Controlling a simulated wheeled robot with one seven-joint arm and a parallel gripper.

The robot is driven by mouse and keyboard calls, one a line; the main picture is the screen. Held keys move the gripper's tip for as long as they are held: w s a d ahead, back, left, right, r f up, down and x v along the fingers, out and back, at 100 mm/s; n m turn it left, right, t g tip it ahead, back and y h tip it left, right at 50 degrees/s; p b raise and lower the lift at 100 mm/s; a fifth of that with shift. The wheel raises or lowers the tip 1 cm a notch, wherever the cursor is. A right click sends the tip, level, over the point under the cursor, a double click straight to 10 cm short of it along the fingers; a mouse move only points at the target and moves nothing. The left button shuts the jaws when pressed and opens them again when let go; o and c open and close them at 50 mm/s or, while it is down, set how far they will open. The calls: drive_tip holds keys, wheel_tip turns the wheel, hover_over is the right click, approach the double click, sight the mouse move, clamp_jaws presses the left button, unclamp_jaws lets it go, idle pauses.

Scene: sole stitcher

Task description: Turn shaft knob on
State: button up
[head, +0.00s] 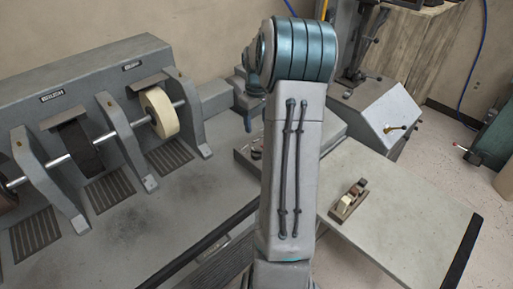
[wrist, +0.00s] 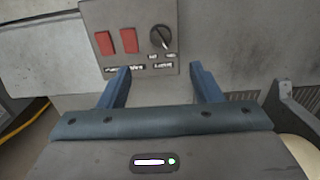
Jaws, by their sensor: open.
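In the wrist view the shaft knob (wrist: 160,38) is a round black dial with a pale pointer line, set at the right of a grey control panel (wrist: 140,53). Small labels sit below it, too blurred to read surely. My gripper (wrist: 160,75) is open, its two blue fingers spread below the panel in the picture, with nothing between them. The left finger overlaps the panel's lower edge; the right finger is to the right of and below the knob.
Two red switches, left (wrist: 104,43) and right (wrist: 129,40), sit beside the knob on the panel. In the head view, a grinding machine (head: 92,68) with wheels on a shaft stands at the left. A small hand plane (head: 348,199) lies on the grey table (head: 395,215) at the right.

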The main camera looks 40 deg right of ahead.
wheel_tip(320, 180, down, 13)
drive_tip(key=shift+f+p, duration=0.15)
drive_tip(key=shift+p, duration=0.75)
drive_tip(key=c, duration=1)
